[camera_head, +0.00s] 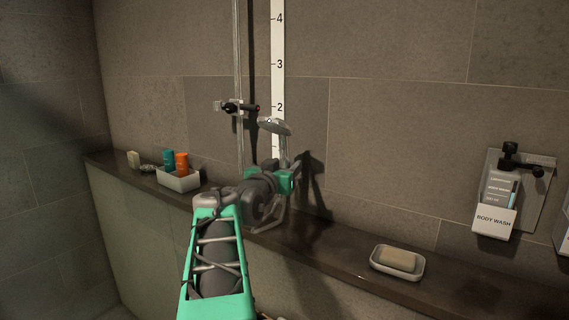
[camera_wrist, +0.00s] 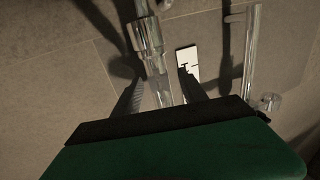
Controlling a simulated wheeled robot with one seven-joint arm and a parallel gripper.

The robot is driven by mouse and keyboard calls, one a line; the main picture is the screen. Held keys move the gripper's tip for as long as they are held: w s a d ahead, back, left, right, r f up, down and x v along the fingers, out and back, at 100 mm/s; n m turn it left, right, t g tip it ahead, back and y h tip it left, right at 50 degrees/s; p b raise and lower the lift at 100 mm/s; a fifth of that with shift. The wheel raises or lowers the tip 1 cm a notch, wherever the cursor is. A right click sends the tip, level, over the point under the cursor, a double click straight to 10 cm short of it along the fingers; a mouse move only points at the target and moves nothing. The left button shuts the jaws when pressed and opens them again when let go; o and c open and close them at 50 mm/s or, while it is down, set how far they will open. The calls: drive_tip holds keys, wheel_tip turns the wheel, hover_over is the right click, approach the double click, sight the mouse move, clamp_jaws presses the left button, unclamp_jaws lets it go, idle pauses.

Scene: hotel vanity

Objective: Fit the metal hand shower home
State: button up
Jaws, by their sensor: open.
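The metal hand shower (camera_head: 274,126) stands upright in the head view, its round head up and its handle running down to my gripper (camera_head: 285,176). In the wrist view its chrome handle (camera_wrist: 148,36) passes between the two fingers of my gripper (camera_wrist: 160,78). The jaws are open around the handle; whether a finger touches it I cannot tell. A holder (camera_head: 232,107) with a dark clamp and a red tip is on the vertical wall rail (camera_head: 239,60), up and left of the shower head. The rail also shows in the wrist view (camera_wrist: 250,55). The handle's lower end is hidden.
A numbered white scale (camera_head: 278,55) runs up the wall beside the rail. A tray (camera_head: 180,181) with teal and orange bottles stands left on the ledge (camera_head: 335,248). A soap dish (camera_head: 397,263) lies right. A body wash dispenser (camera_head: 497,200) hangs on the right wall.

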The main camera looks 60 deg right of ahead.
drive_tip(key=shift+f, duration=0.1)
drive_tip(key=a+b, duration=0.1)
drive_tip(key=a, duration=0.6)
drive_tip(key=shift+s+a, duration=0.4)
